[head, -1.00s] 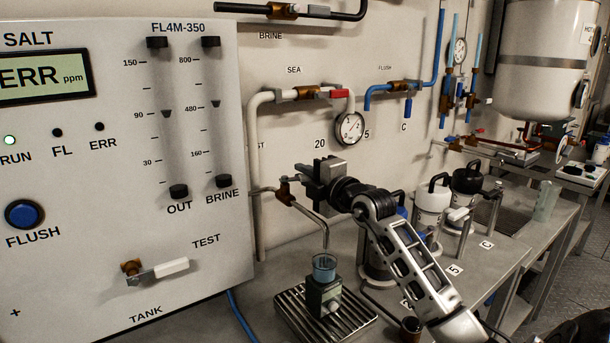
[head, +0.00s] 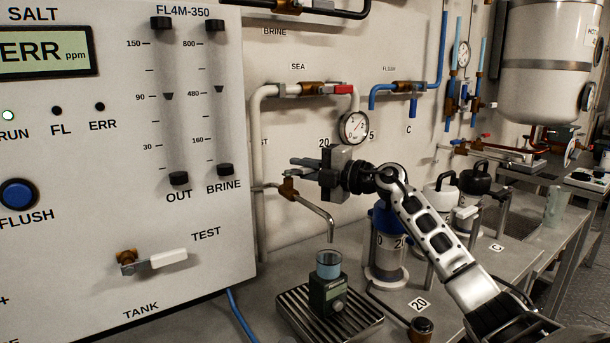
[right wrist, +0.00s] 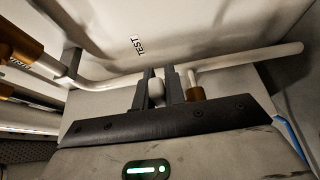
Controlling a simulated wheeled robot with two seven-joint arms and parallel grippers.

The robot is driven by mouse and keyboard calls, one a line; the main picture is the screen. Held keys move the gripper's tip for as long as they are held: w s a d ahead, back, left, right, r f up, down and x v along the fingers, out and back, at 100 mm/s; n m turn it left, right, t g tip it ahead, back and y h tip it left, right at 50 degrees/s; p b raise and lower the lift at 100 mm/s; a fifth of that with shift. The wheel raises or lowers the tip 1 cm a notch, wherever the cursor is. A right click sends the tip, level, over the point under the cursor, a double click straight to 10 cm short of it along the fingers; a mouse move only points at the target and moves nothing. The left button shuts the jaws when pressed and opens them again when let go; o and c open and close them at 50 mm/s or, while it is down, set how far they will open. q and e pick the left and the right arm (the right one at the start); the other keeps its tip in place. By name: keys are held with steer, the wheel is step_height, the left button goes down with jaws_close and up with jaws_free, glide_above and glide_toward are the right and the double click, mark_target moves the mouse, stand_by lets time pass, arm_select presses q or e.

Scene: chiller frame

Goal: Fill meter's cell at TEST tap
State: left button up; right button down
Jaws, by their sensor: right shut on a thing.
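The TEST tap has a brass body (head: 288,189) and a bent metal spout (head: 326,218). The meter (head: 330,294) is a small dark box with a round dial, upright on the drip tray (head: 362,328). Its clear cell (head: 329,262) on top looks bluish and sits under the spout's end, a little apart from it. I cannot make out a stream. My right gripper (head: 302,168) is at the tap, just above the brass body. In the right wrist view its fingers (right wrist: 160,92) are shut on the tap's pale handle (right wrist: 157,89). My left gripper is out of view.
The panel (head: 120,220) with an ERR display and a white-handled valve (head: 168,259) fills the left. A pressure gauge (head: 354,127) hangs above my gripper. A blue-topped bottle (head: 386,245) stands right of the tray, with dark-lidded containers (head: 474,180) behind.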

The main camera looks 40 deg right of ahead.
mark_target(316, 171)
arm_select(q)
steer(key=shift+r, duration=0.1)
arm_select(e)
steer(key=shift+r, duration=0.1)
steer(key=c, duration=1.8)
jaws_free()
steer(key=o, duration=0.3)
steer(key=shift+w, duration=0.25)
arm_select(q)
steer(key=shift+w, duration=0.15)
arm_select(e)
steer(key=shift+o, duration=0.2)
steer(key=shift+s, duration=0.1)
steer(key=b+v, duration=0.1)
steer(key=v, duration=0.5)
steer(key=shift+s+d, duration=0.25)
steer(key=shift+s, duration=0.45)
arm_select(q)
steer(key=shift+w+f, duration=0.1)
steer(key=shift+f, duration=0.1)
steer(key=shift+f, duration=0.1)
